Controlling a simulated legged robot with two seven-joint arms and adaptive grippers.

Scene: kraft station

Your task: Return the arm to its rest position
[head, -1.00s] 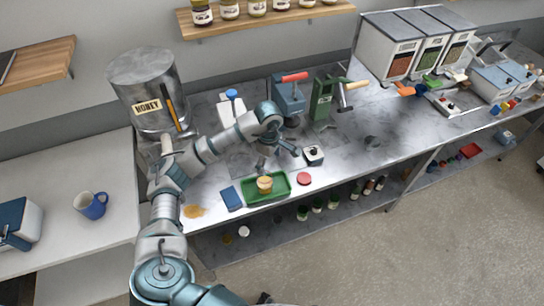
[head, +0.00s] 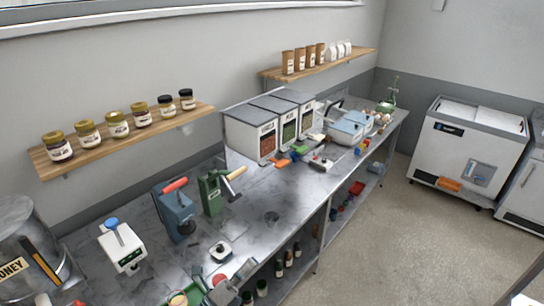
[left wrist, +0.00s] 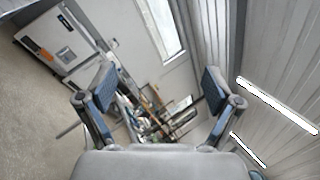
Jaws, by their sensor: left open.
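My left gripper (head: 219,272) shows at the bottom edge of the head view, above the front of the steel workbench (head: 290,205). Its fingers are spread, with nothing between them in the left wrist view (left wrist: 158,78). That view is tilted and looks across the room, with the bench and shelf items small and far off. Most of my left arm is outside the head view. My right gripper is not in view.
A honey tank (head: 25,240), a white device (head: 122,245), a blue press (head: 176,210) and a green press (head: 211,192) stand on the bench. Bins (head: 265,135) stand behind. Jars line a wooden shelf (head: 75,158). A white freezer (head: 465,160) stands across open floor.

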